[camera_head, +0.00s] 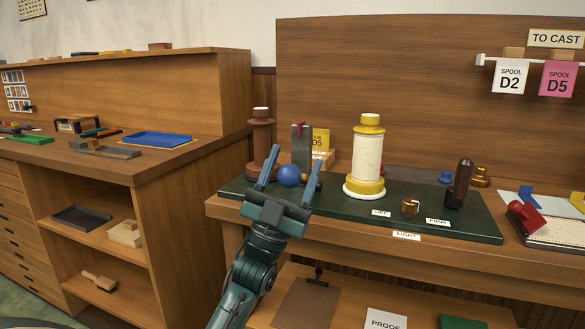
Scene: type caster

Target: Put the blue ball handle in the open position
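The blue ball (289,176) is the round end of a handle at the left end of a dark green board on the bench. My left gripper (297,158) reaches up from below. Its two fingers are spread, one to each side of the ball in the picture, with visible gaps. I cannot tell how far the ball lies behind the fingers. The handle's shaft is mostly hidden behind the ball and gripper. A grey upright block (301,145) with a red mark stands behind the ball. My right gripper is not in view.
A cream and yellow cylinder (368,155) stands right of the ball, and a brown spool-like post (262,140) stands behind left. The green board (465,222) also carries a brass knob (410,207) and a dark lever (460,183). A shelf unit (150,175) stands at left.

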